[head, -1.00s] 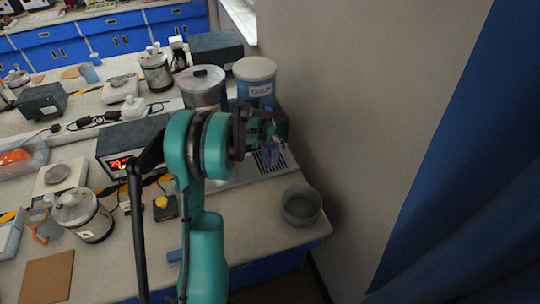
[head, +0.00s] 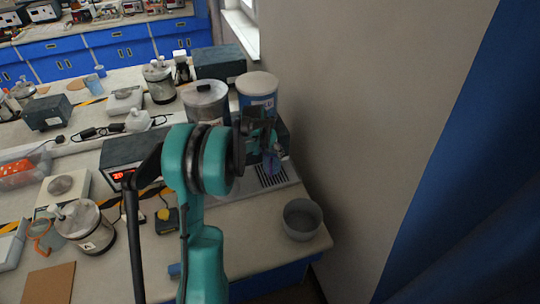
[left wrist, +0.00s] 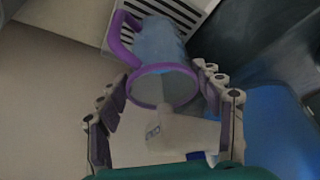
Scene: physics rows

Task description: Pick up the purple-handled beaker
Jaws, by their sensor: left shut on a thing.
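The purple-handled beaker (left wrist: 158,45) shows large in the left wrist view, with a purple rim, a purple handle on its left and a pale blue body. My left gripper (left wrist: 162,82) has its fingers on both sides of the beaker's rim and is shut on it. In the head view the beaker (head: 272,162) is a small bluish-purple shape below my left gripper (head: 265,138), largely hidden by it. It is over or near a slotted grey tray (head: 288,174); I cannot tell whether it touches it. My right gripper is not in view.
A grey bowl (head: 302,220) stands at the bench's right corner. A lidded metal pot (head: 205,103) and a blue-and-white tub (head: 258,90) stand behind my gripper. A display box (head: 125,158) is on the left. The wall closes off the right side.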

